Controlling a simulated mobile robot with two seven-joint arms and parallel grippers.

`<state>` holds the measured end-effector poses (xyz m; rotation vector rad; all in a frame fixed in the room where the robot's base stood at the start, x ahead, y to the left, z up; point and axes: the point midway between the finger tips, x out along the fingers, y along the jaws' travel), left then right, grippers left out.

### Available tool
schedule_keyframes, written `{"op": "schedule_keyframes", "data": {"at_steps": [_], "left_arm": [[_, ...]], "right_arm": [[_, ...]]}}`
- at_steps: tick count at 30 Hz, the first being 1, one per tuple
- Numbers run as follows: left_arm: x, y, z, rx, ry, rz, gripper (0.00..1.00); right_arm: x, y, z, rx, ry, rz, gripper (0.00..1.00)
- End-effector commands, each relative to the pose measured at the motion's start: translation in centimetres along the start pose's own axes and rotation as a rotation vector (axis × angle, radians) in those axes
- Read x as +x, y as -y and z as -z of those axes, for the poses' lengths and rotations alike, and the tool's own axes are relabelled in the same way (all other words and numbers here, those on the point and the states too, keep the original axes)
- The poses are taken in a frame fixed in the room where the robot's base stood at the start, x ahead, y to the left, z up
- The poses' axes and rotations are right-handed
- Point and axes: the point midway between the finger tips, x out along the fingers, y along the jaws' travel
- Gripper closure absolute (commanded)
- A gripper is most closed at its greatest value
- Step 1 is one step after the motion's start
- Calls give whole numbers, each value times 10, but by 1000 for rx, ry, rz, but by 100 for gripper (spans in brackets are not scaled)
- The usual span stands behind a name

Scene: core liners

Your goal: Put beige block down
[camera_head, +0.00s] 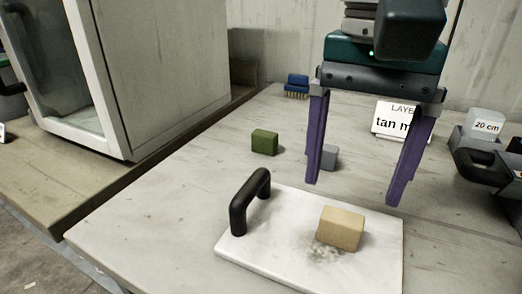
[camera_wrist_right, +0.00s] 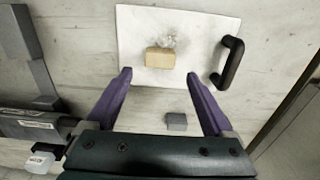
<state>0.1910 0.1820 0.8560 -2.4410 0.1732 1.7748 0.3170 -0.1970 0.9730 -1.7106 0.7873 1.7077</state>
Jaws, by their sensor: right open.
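The beige block (camera_head: 341,228) lies on a white board (camera_head: 260,255) that has a black handle (camera_head: 250,202) at its left. A grey smudge of specks marks the board beside the block. The block also shows in the right wrist view (camera_wrist_right: 160,58), on the board and apart from the fingers. My right gripper (camera_head: 352,190) is open and empty, its purple fingers spread above the table behind the block. In the right wrist view, my right gripper (camera_wrist_right: 157,75) has its fingertips pointing toward the board. My left gripper is in neither view.
A green block (camera_head: 265,142), a grey block (camera_head: 329,157) and a blue brush (camera_head: 296,85) stand behind the board. A label card (camera_head: 396,119) reads "tan m", partly hidden by a finger. A grey block labelled "20 cm" (camera_head: 485,124) and dark equipment are at right. A glass-doored cabinet (camera_head: 150,70) stands left.

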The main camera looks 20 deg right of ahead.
Motion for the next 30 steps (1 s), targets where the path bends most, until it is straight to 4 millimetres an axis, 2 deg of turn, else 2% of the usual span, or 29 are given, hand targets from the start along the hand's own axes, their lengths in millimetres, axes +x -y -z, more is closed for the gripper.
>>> {"op": "schedule_keyframes", "data": {"at_steps": [1, 3, 9, 26, 30], "left_arm": [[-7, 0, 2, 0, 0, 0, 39], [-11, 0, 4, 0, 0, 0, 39], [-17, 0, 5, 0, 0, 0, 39], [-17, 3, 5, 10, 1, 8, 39], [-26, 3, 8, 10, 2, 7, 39]], "right_arm": [[-16, 1, 0, -1, -2, 4, 14], [-30, 1, 0, 0, -1, 3, 14], [-55, 1, 0, 0, 0, 1, 14], [-59, 0, 0, -1, 1, 0, 14], [-58, 6, -9, -80, 8, 19, 14]]}}
